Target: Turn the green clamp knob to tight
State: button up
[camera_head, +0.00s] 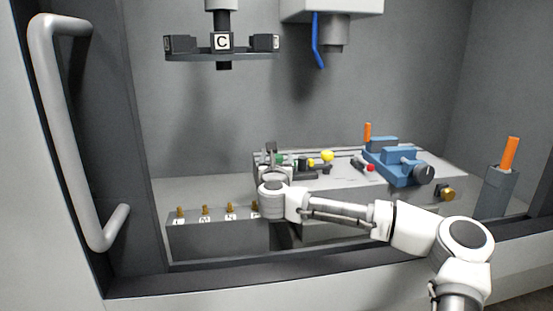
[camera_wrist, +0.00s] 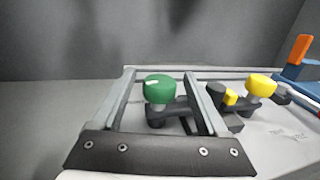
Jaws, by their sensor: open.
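The green clamp knob (camera_wrist: 158,90) shows in the wrist view as a round cap with a pale mark on its top, on a grey post over a dark clamp bar. My gripper (camera_wrist: 158,72) is open, with one finger to the left of the knob and one to the right in the picture. I see gaps between knob and fingers; whether the knob lies at fingertip depth I cannot tell. In the head view my gripper (camera_head: 271,152) is over the left end of the grey machine table, and the green knob (camera_head: 280,160) is mostly hidden.
A yellow knob (camera_wrist: 260,84) on a similar clamp stands to the right. A blue vise (camera_head: 398,163) is on the table's right part, near a red-tipped item (camera_head: 370,168). A tool carousel (camera_head: 222,44) and a spindle head with a blue lever (camera_head: 317,42) hang above.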

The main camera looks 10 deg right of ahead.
jog(key=s+a+p, duration=0.1)
jog(key=s, duration=0.7)
jog(key=s+a+p, duration=0.1)
jog(key=s+a, duration=0.1)
jog(key=s, duration=0.7)
jog(key=shift+a, duration=0.25)
